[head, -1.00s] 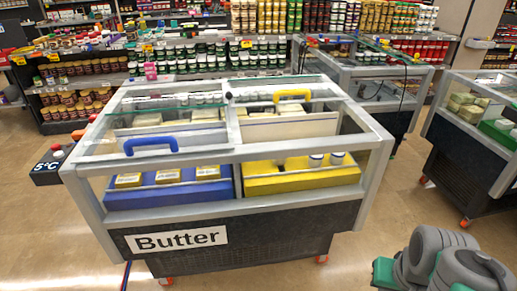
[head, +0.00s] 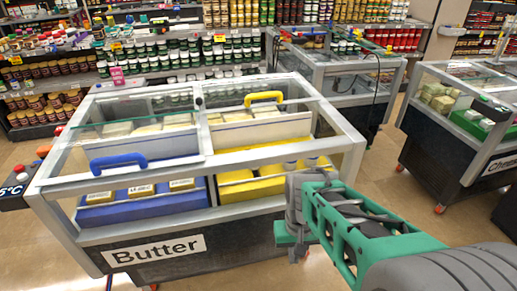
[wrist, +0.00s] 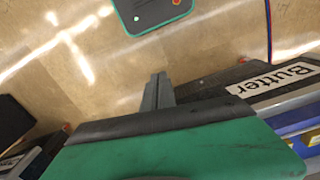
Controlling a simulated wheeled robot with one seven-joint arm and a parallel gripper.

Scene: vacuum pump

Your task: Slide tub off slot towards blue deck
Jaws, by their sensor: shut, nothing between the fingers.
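The blue deck (head: 145,207) is in the front left of the Butter case and carries yellow-labelled packs. The yellow deck (head: 237,194) is beside it on the right. Small white-topped tubs (head: 310,162) stand at the yellow deck's right end, partly hidden behind my arm. I cannot make out a slot. My gripper (wrist: 158,92) is shut and empty in the wrist view, over the floor in front of the case. In the head view its fingers are hard to make out below my wrist, outside the case's front right.
The Butter case (head: 60,215) has a grey frame and glass panels with a blue handle (head: 118,161) and a yellow handle (head: 263,97). Its front rail (head: 110,183) lies between my gripper and the decks. Other cases stand right and behind. Floor shows between cases.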

